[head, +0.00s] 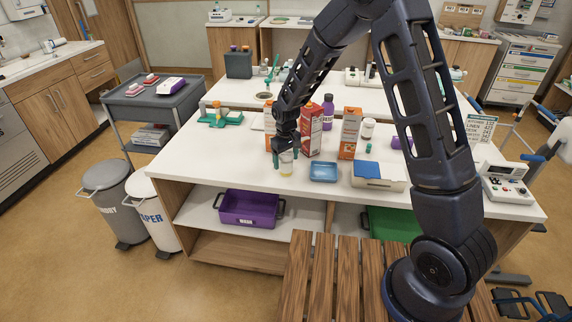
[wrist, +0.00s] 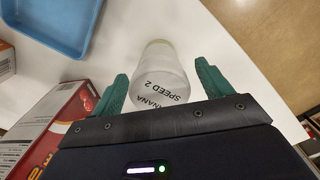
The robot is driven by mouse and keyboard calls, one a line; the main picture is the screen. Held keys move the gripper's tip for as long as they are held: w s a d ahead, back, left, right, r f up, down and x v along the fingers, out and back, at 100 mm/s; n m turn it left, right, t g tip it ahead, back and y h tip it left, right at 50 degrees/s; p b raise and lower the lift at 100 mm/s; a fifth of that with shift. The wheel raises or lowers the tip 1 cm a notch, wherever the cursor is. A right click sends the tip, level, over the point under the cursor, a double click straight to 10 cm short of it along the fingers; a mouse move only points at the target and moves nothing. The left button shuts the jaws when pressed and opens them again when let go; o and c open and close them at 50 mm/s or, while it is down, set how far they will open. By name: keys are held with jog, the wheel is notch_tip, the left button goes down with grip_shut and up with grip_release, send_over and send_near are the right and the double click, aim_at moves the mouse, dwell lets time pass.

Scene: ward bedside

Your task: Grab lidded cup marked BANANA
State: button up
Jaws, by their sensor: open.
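The lidded cup (wrist: 160,70) is a pale, translucent cup with dark printed text reading "BANANA" and "SPEED 2", partly cut off by my gripper's body in the wrist view. In the head view the cup (head: 286,168) stands near the front edge of the white table and looks yellowish low down. My gripper (wrist: 163,85) is open, with one green finger on either side of the cup. Gaps show between the fingers and the cup. In the head view my gripper (head: 281,160) reaches down at the cup from above.
A red carton (head: 311,132) stands close beside my gripper, and it also shows in the wrist view (wrist: 50,125). A blue tray (head: 323,172) lies to the right of the cup. An orange carton (head: 349,135) and a purple bottle (head: 327,113) stand behind. The table's front edge is close.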

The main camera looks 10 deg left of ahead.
jog(key=shift+f, duration=0.3)
jog(key=c, duration=1.2)
jog(key=shift+r, duration=0.15)
